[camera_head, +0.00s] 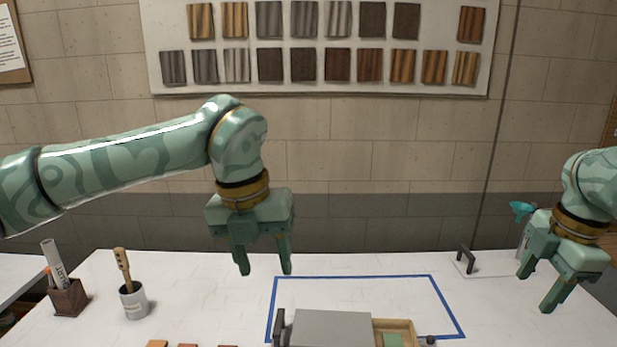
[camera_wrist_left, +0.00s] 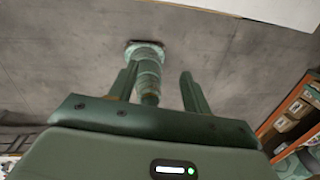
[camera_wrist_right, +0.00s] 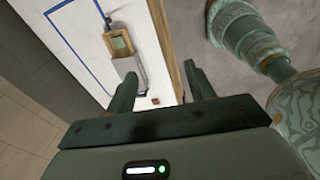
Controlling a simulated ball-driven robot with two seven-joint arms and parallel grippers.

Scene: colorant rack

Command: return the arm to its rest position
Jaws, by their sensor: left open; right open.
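My left gripper (camera_head: 264,268) hangs fingers down above the left middle of the white table (camera_head: 190,285), in front of the back wall. It is open, with nothing between its fingers. In the left wrist view its two spread fingers (camera_wrist_left: 155,85) show over grey floor and my own base. My right gripper (camera_head: 535,290) is at the right side of the head view, fingers pointing down, open and empty. In the right wrist view its fingers (camera_wrist_right: 160,85) are apart, with the table edge beyond them.
A grey-lidded box with a wooden tray (camera_head: 395,325) stands inside a blue taped outline (camera_head: 350,277). A brush cup (camera_head: 134,303) and a dark wooden holder (camera_head: 68,300) stand at left. A black handle (camera_head: 466,258) and teal funnel (camera_head: 521,208) are at right.

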